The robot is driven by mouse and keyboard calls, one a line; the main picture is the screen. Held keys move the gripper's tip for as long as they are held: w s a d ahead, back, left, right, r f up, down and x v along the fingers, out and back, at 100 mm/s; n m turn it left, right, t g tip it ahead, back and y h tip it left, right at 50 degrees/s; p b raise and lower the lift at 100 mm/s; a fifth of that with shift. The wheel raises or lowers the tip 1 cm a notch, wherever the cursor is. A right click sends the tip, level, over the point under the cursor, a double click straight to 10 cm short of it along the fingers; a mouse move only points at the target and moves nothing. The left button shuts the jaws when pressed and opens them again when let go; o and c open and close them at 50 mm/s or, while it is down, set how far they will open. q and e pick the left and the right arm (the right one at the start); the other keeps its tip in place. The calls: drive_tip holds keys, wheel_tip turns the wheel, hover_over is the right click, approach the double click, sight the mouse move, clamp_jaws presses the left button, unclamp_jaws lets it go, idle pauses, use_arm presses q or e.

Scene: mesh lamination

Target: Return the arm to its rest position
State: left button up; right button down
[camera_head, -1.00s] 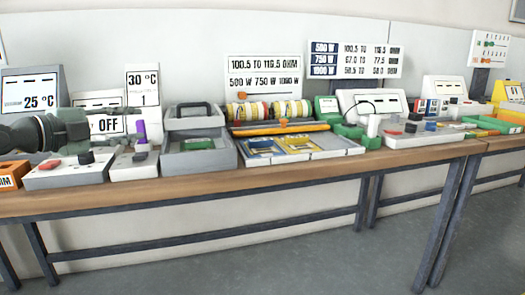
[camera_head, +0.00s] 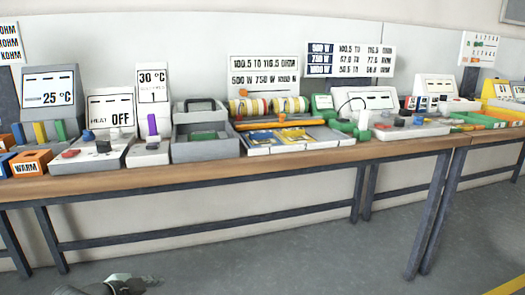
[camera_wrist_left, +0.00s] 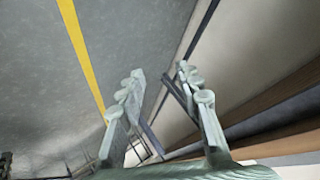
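My left gripper (camera_wrist_left: 160,78) shows in the left wrist view with its two pale grey-green fingers apart and nothing between them. Past the fingers are the grey floor and the table's underside area. In the head view, part of my left arm (camera_head: 110,287) shows at the bottom left edge, low in front of the table and clear of it; the rest is cut off. My right gripper is in neither view.
The long wooden table (camera_head: 290,165) carries panels, boxes and trays, including an orange WARM block (camera_head: 31,163), a grey bin (camera_head: 205,150) and coloured rolls (camera_head: 268,106). Its dark legs (camera_head: 430,215) stand on open grey floor (camera_head: 330,260). A yellow line (camera_wrist_left: 80,55) crosses the floor.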

use_arm(q)
drive_tip(key=s+a+f+n+g+y, duration=0.1)
drive_tip(key=s+f+n+g+y, duration=0.1)
drive_tip(key=s+f+n, duration=0.3)
drive_tip(key=s+a+f+n+g+y, duration=0.1)
drive_tip(key=s+f+n+g, duration=0.3)
drive_tip(key=s+f, duration=1)
drive_tip(key=shift+s+n+y, duration=0.5)
drive_tip(key=shift+s+y, duration=0.3)
drive_tip(key=shift+s, duration=2.85)
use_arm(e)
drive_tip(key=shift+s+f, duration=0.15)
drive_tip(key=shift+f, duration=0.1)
use_arm(q)
drive_tip(key=shift+a, duration=0.1)
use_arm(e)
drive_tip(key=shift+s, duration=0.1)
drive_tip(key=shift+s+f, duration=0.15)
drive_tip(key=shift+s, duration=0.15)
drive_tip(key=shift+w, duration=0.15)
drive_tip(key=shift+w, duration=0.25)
